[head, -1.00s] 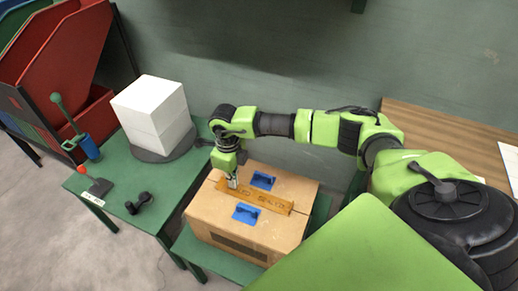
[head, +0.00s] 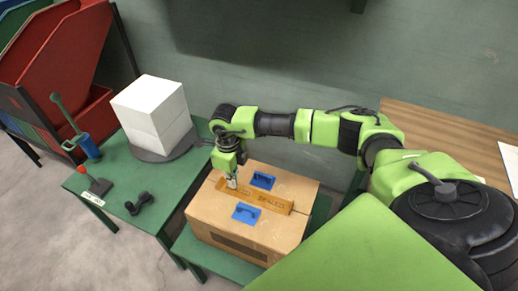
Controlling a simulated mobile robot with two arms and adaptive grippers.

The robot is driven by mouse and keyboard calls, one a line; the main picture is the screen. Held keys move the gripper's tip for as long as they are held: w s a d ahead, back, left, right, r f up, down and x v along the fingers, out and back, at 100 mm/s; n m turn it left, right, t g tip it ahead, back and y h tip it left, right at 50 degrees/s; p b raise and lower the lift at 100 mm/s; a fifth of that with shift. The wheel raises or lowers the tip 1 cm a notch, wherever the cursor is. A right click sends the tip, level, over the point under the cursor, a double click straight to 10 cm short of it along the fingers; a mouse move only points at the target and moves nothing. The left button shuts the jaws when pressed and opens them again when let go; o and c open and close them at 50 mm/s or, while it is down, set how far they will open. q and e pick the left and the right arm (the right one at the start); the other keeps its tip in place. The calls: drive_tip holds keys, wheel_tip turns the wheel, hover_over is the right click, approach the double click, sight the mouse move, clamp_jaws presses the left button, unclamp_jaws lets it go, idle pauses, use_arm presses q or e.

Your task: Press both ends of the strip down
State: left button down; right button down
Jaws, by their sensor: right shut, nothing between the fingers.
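The strip (head: 265,201) is a tan band with dark lettering. It lies across the top of a cardboard box (head: 220,212), from the left part of the lid to the right edge. My right gripper (head: 232,184) is shut and empty, pointing down at the strip's left end. Its fingertips are at or just above that end; I cannot tell if they touch it. The strip's right end (head: 288,208) has nothing over it. My left gripper is not in view.
Two blue handled pieces (head: 263,181) sit on the box on either side of the strip. A green table (head: 120,178) at left holds a white block (head: 152,115) on a dark disc, a blue-based lever and a red-knobbed lever. Red bins stand behind.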

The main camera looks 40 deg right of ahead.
drive_tip(key=shift+f, duration=0.15)
drive_tip(key=shift+f+b, duration=0.8)
drive_tip(key=shift+f, duration=0.1)
drive_tip(key=shift+r, duration=0.1)
wheel_tip(320, 180, up, 8)
drive_tip(key=p, duration=0.5)
drive_tip(key=shift+p, duration=0.3)
